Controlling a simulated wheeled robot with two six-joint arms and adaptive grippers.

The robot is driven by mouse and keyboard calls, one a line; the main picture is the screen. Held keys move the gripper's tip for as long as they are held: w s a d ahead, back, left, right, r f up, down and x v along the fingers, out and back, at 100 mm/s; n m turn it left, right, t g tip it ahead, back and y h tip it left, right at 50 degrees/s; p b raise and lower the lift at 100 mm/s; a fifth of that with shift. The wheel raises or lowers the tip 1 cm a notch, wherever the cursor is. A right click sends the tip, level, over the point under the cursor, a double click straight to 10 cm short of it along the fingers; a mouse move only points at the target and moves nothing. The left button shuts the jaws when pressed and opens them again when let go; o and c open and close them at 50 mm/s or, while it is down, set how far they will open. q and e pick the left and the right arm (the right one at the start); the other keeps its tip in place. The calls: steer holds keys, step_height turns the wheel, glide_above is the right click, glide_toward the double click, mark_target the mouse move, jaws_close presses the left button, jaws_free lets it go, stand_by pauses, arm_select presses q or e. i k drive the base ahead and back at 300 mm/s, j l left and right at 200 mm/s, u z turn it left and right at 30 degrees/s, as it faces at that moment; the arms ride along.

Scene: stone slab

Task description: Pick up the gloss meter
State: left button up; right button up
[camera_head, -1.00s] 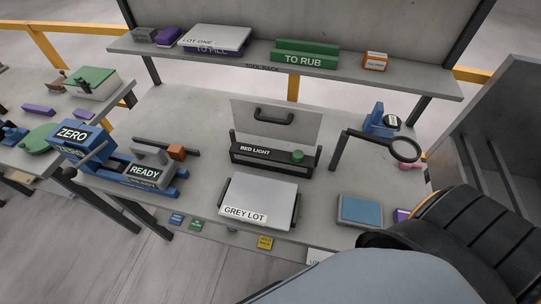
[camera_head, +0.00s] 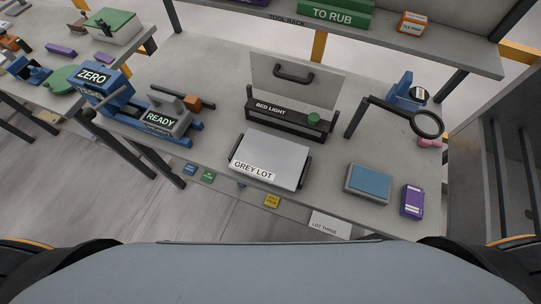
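Nothing in view is labelled as a gloss meter, and I cannot tell which object it is. A small purple box with a pale label (camera_head: 412,200) lies near the bench's right front edge. A grey block with a blue top (camera_head: 369,183) lies to its left. A blue device with a dark round face (camera_head: 408,94) stands at the back right, behind a magnifier ring on an arm (camera_head: 427,123). Neither of my grippers is in view; only parts of my own body show along the bottom.
The bench (camera_head: 335,200) holds a grey tray marked GREY LOT (camera_head: 273,156), a BED LIGHT fixture (camera_head: 283,124) behind it, and a blue ZERO/READY machine (camera_head: 160,120) at left. A tool rack (camera_head: 270,17) runs above the back. A dark-grey cabinet (camera_head: 485,150) stands at right.

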mark_target(166, 116)
steer(key=j+u, duration=0.15)
steer(key=j, duration=1.4)
steer(key=j+u, duration=0.2)
steer(key=j, duration=1.35)
steer(key=i, duration=0.05)
